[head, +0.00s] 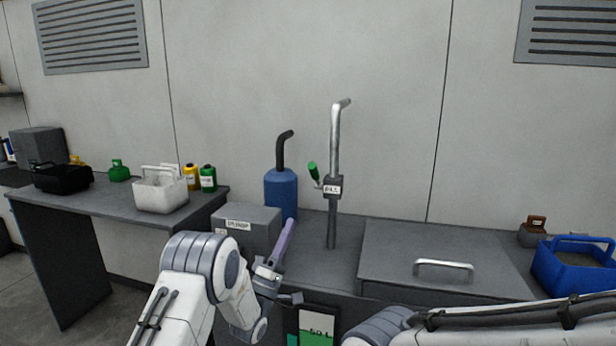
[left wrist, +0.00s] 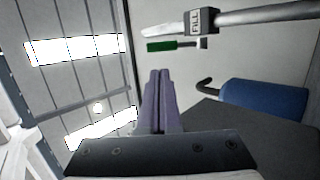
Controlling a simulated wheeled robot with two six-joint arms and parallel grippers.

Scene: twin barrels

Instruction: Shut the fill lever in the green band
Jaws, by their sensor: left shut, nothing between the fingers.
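The fill lever (head: 313,172) has a green grip and sticks out left of the grey FILL block (head: 332,190), its grip tilted up. The block sits on an upright metal pipe (head: 335,135). In the left wrist view the green lever (left wrist: 173,45) lies beyond the fingertips, beside the FILL block (left wrist: 200,21). My left gripper (head: 289,222) is shut and empty, its purple fingers pointing up, below and left of the lever and apart from it. A gauge (head: 318,322) marked 50 L, with a green lower area, shows partly at the bottom. My right gripper is out of view.
A blue cylinder (head: 281,190) with a dark bent pipe stands left of the fill pipe. A grey box (head: 246,228) is beside it. A grey lid (head: 430,250) with a handle is on the right, near a blue basket (head: 575,268). A side table (head: 110,196) holds containers.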

